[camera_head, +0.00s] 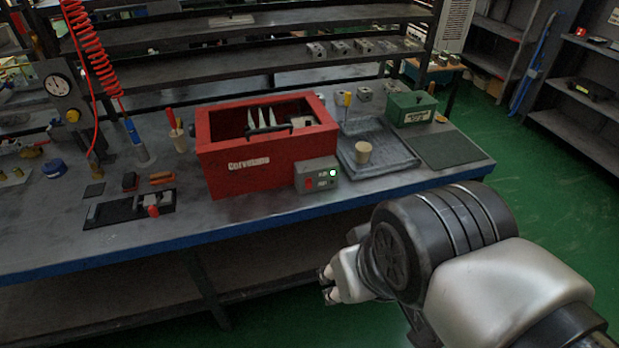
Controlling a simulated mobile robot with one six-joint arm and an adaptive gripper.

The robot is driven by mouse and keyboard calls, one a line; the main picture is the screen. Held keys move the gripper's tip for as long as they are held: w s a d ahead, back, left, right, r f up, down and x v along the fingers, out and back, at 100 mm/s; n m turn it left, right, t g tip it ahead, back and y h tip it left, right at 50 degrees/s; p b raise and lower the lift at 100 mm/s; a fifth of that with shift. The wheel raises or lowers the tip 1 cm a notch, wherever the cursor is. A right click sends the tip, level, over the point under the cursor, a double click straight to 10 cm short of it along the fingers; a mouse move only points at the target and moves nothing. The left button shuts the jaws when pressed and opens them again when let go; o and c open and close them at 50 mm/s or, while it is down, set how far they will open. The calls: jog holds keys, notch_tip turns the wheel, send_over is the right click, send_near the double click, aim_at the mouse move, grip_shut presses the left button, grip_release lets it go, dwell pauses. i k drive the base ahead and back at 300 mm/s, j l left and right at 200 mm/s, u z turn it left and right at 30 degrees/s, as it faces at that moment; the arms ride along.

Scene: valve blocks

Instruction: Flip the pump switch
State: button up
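A small grey control box (317,175) is at the front right corner of the red parts washer (255,160) on the workbench. A red switch (309,183) is on the left of its front face. A lit green-white lamp (333,173) is at its right. The switch's exact position is too small to tell. My gripper (327,285) is in front of the bench and shows lower than the box in the picture, apart from it. Its fingers are small and partly turned away, so I cannot tell whether they are open.
On the workbench (120,247), a grey tray (376,150) with a beige cup (362,152), a green box (411,108) and a dark mat (450,149) are right of the washer. A clamp fixture (130,207) is at left. Floor is free at right.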

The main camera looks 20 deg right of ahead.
aim_at(308, 181)
jog(key=i+j, duration=0.3)
jog(key=i+j+z, duration=0.1)
jog(key=i+j, duration=0.15)
jog(key=j, duration=0.2)
jog(key=i+j, duration=0.25)
jog(key=i+j+z, duration=0.05)
jog(key=j, duration=0.05)
